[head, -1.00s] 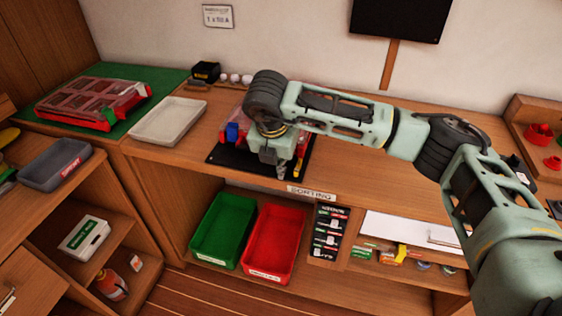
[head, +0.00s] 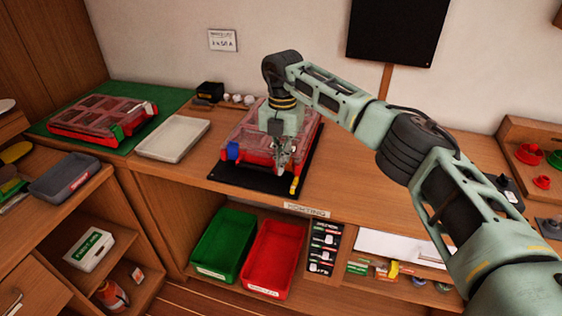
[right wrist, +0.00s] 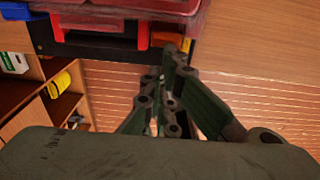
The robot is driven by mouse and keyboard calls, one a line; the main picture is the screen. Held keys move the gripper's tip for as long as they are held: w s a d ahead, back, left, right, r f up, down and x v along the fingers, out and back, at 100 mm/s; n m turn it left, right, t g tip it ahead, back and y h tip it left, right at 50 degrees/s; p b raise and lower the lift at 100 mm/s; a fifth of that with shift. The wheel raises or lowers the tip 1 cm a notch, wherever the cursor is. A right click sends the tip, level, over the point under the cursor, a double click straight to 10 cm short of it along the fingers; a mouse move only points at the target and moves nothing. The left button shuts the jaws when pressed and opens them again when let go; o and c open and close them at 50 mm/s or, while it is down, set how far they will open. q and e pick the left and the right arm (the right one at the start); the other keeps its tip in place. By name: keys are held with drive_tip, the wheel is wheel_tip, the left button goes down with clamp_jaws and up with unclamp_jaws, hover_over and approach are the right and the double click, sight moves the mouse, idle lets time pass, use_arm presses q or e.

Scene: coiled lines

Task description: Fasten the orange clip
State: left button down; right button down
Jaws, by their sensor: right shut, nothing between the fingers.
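The red case (head: 297,137) with a clear lid lies shut on a black mat (head: 230,175) on the bench. The orange clip (head: 294,185) is at the right part of the case's front edge and looks yellowish in the head view. It sticks out low toward the front; its exact angle is hard to tell. A blue clip (head: 233,151) is at the front left. My right gripper (head: 281,168) is shut and empty in front of the case, just left of the orange clip. In the right wrist view its fingers (right wrist: 172,55) partly overlap the orange clip (right wrist: 162,40). My left gripper is out of view.
A white tray (head: 150,150) and another red case (head: 85,130) on a green mat stand to the left. A green bin (head: 205,267) and a red bin (head: 265,277) are on the shelf below.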

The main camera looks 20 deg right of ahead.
drive_tip(key=shift+w+d+r+p, duration=0.15)
drive_tip(key=shift+r+p, duration=0.25)
drive_tip(key=shift+r, duration=0.1)
drive_tip(key=shift+w+d+r+p, duration=0.1)
drive_tip(key=shift+w+r+p, duration=0.05)
drive_tip(key=shift+r+p, duration=0.3)
idle(0.3)
